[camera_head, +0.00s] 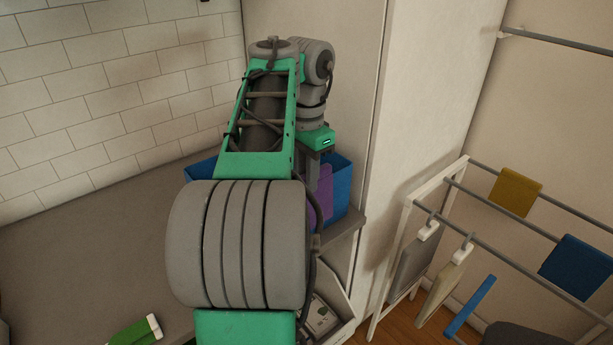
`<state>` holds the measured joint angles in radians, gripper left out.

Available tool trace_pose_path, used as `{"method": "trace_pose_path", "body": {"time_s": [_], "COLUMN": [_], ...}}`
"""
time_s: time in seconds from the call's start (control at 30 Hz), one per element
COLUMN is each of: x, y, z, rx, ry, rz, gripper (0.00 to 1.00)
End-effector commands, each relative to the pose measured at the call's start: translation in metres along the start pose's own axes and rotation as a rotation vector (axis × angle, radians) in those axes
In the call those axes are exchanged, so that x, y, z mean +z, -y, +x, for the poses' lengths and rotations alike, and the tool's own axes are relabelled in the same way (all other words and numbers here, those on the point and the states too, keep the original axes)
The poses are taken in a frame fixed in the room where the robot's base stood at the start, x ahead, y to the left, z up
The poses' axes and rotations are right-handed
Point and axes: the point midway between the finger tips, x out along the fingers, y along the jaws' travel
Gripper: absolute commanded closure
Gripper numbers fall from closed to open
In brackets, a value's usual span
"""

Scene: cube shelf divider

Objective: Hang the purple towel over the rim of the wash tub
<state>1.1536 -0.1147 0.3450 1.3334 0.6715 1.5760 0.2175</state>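The blue wash tub (343,182) stands at the back right end of the grey counter, against the pale wall. My arm hides much of it; a piece of its left side also shows. The purple towel (322,194) shows as an upright patch at the tub, just below my gripper. Whether it lies over the rim, inside the tub or in front of it is not clear. My gripper (314,172) points down at the tub, right by the towel. Its fingertips are mostly hidden, so whether it grips the towel cannot be told.
A drying rack (455,215) stands on the right with a mustard cloth (515,196), a blue cloth (578,266) and several other hanging pieces. A green and white item (135,332) lies at the counter's front. The counter's left part (90,250) is clear.

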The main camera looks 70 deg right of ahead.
Motion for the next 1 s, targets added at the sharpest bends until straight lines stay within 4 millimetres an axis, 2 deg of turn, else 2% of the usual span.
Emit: {"method": "trace_pose_path", "body": {"time_s": [0.37,0.4,0.67,0.9,1.0], "x": [0.0000,0.0000,0.0000,0.0000,0.0000], "y": [0.0000,0.0000,0.0000,0.0000,0.0000], "z": [0.0036,0.0036,0.0037,0.0035,-0.0056], "rx": [-0.001,-0.001,0.000,0.000,0.000], "ry": [0.000,0.000,0.000,0.000,0.000], "rz": [0.000,0.000,0.000,0.000,0.000], "gripper": [1.00,0.76,0.54,0.54,0.54]}}
